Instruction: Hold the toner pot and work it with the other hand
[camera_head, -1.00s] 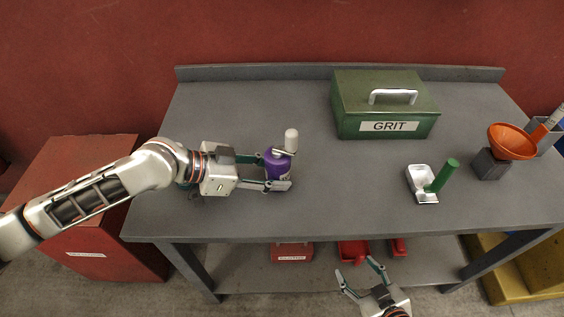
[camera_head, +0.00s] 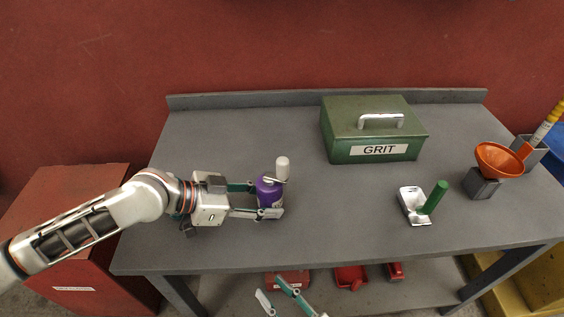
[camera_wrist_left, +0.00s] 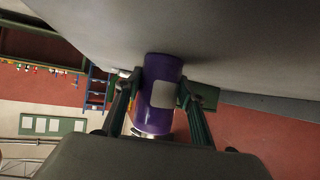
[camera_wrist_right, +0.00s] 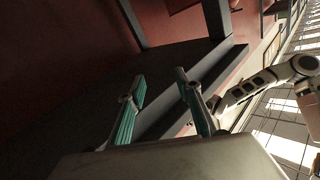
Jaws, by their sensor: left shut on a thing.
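The toner pot (camera_head: 266,189) is purple with a white knob on top and stands upright on the grey workbench. My left gripper (camera_head: 270,200) is shut on its body from the left. In the left wrist view the purple pot (camera_wrist_left: 160,98) with a pale label sits between the two fingers. My right gripper (camera_head: 276,300) is low at the front, below the bench's front edge. In the right wrist view its fingers (camera_wrist_right: 160,92) are spread apart with nothing between them.
A green GRIT box (camera_head: 372,136) stands at the back of the grey workbench (camera_head: 330,235). At right are a white tray (camera_head: 408,204) with a green handle and an orange funnel (camera_head: 498,158) on a grey block. Red bins (camera_head: 350,277) sit on the lower shelf. Mid-bench is clear.

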